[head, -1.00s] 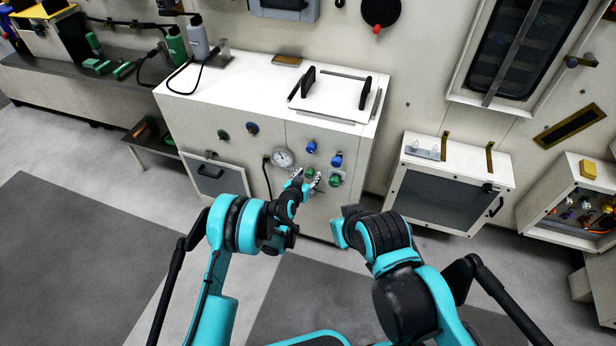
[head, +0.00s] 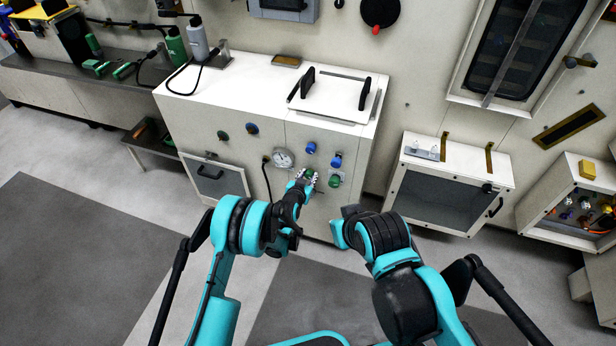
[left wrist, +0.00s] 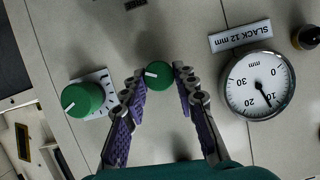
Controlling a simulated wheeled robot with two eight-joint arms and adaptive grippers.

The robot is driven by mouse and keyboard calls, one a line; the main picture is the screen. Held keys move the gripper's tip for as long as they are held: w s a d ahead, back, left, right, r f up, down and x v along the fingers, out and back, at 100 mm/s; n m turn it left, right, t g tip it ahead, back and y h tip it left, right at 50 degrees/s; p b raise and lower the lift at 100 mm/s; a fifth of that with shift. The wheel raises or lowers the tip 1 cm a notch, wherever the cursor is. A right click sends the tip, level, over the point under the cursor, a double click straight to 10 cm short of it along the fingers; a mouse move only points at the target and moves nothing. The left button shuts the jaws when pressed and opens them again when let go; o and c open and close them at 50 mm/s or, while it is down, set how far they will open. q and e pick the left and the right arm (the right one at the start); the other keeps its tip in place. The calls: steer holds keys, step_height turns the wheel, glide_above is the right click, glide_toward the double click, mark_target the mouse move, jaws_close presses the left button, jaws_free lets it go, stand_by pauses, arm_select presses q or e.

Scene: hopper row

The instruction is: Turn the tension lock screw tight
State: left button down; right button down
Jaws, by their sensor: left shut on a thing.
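A plain round green knob (left wrist: 158,74) with a white pointer line sits on the cabinet front; it also shows in the head view (head: 309,174). My left gripper (head: 307,179) reaches the cabinet and is shut on this knob. In the left wrist view its two purple-padded fingers (left wrist: 157,84) stand on either side of the knob. The frames do not show a label saying which knob is the tension lock screw. A round dial gauge (left wrist: 258,85) beside the knob is labelled "SLACK 12 mm", its needle near the 10 mark.
A second green knob (left wrist: 82,97) on a scale plate sits close beside the held one. Two blue knobs (head: 311,147) (head: 335,160) are above. Open floor (head: 80,250) lies to the left.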

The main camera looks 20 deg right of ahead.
arm_select(q)
steer(key=c, duration=1.2)
jaws_free()
steer(key=v, duration=0.7)
steer(key=shift+s+a+r, duration=0.15)
steer(key=shift+s, duration=0.05)
